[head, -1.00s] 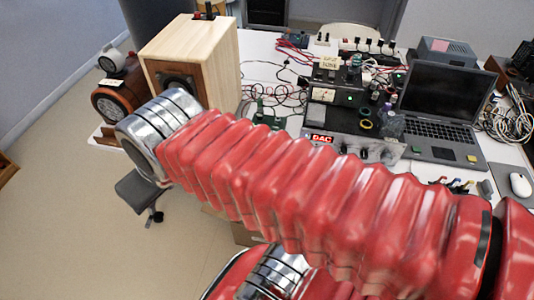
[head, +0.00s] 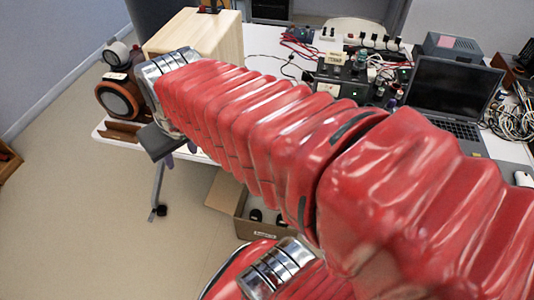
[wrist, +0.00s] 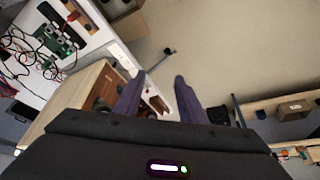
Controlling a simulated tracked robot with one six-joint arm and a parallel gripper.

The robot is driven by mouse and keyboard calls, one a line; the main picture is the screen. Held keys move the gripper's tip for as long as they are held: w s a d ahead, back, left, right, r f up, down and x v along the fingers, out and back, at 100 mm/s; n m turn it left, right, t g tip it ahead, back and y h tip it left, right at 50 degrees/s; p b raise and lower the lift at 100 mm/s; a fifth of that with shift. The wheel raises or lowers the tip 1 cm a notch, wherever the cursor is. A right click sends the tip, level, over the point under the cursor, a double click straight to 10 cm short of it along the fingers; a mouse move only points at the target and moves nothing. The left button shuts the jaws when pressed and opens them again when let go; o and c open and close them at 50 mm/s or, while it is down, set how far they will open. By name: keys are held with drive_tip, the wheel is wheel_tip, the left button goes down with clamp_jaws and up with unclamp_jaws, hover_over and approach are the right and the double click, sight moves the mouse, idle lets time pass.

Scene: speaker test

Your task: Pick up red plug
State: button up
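I cannot make out the red plug with certainty. A small dark piece with a hint of red (head: 208,9) sits on top of the wooden speaker box (head: 195,34) in the head view. The wrist view shows a wooden box (wrist: 72,103) at left and a small red spot (wrist: 73,16) near the top edge. My gripper (wrist: 159,77) shows in the wrist view as two dark purple fingers, apart and with nothing between them.
A laptop (head: 452,87), a power strip (head: 372,41) and tangled cables are on the white table. A round brown speaker (head: 118,97) stands at its left end. A cardboard box (head: 238,215) is on the floor. Shelving (wrist: 285,122) is at right in the wrist view. Open floor lies between.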

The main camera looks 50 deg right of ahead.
drive_tip(key=s+d+f+m+g, duration=0.1)
drive_tip(key=d+f+m, duration=0.2)
drive_tip(key=d, duration=1.1)
drive_tip(key=s+d+f+m+g, duration=0.1)
drive_tip(key=d+f+m+g, duration=0.1)
drive_tip(key=d+f, duration=0.7)
drive_tip(key=d+m, duration=0.1)
drive_tip(key=d, duration=0.4)
drive_tip(key=shift+s+d+f+m, duration=0.3)
drive_tip(key=shift+s+f, duration=0.05)
drive_tip(key=shift+s, duration=0.05)
drive_tip(key=shift+w+d+f, duration=0.1)
drive_tip(key=shift+w+f, duration=0.05)
drive_tip(key=shift+f, duration=1.3)
drive_tip(key=shift+w+d+f, duration=0.1)
drive_tip(key=shift+d+f, duration=0.05)
drive_tip(key=shift+f, duration=1.25)
drive_tip(key=shift+w+d+f, duration=0.1)
drive_tip(key=shift+w+f, duration=0.05)
drive_tip(key=shift+f, duration=1.3)
drive_tip(key=shift+w+d+f, duration=0.1)
drive_tip(key=shift+f, duration=1.2)
drive_tip(key=shift+w+d+f, duration=0.1)
drive_tip(key=shift+f, duration=1.15)
drive_tip(key=shift+c, duration=0.3)
